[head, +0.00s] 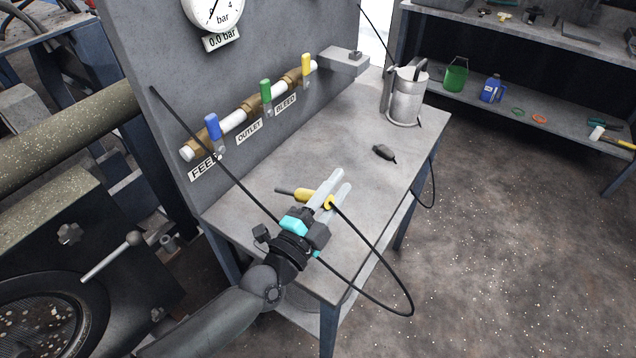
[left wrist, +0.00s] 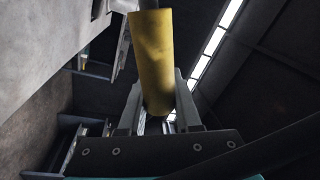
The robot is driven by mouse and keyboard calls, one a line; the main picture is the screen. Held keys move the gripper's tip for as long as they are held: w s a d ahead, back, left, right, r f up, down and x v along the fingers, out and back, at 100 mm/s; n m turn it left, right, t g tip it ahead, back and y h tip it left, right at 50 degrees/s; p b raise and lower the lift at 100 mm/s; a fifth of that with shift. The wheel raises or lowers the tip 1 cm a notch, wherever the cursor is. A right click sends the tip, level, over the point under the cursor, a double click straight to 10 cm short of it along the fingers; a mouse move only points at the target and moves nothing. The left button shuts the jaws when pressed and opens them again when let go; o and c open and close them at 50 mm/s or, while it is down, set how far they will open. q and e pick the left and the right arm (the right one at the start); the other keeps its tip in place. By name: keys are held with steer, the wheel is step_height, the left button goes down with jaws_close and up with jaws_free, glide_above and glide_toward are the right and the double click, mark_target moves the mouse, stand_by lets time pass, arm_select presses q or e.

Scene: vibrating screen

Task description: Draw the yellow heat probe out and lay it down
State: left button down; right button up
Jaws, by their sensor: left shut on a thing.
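The yellow heat probe (head: 304,195) is between the fingers of my left gripper (head: 332,186), over the front part of the grey bench top (head: 350,140). Its grey tip points left, and a black cable leaves its right end and loops down past the bench's front edge. In the left wrist view the yellow handle (left wrist: 154,60) stands large between the two fingers (left wrist: 158,118). My left gripper is shut on the probe. I cannot tell whether the probe touches the bench top. My right gripper is not in view.
A panel with blue (head: 212,127), green (head: 266,90) and yellow (head: 306,65) valve handles stands behind the bench. A metal jug (head: 405,97) and a small dark object (head: 383,152) are on the bench. The bench's middle is mostly clear. A shelf (head: 520,105) stands at the back right.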

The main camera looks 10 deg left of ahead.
arm_select(q)
steer(key=shift+w+d+f+m+h, duration=0.8)
steer(key=shift+d+f+m, duration=0.1)
steer(key=shift+f, duration=0.1)
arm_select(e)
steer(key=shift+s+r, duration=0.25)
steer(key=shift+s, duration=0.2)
arm_select(q)
step_height(320, 180, down, 7)
steer(key=b, duration=0.4)
steer(key=shift+s+r, duration=0.1)
steer(key=shift+r, duration=0.1)
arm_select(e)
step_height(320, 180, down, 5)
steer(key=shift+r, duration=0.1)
arm_select(q)
steer(key=c, duration=0.5)
jaws_free()
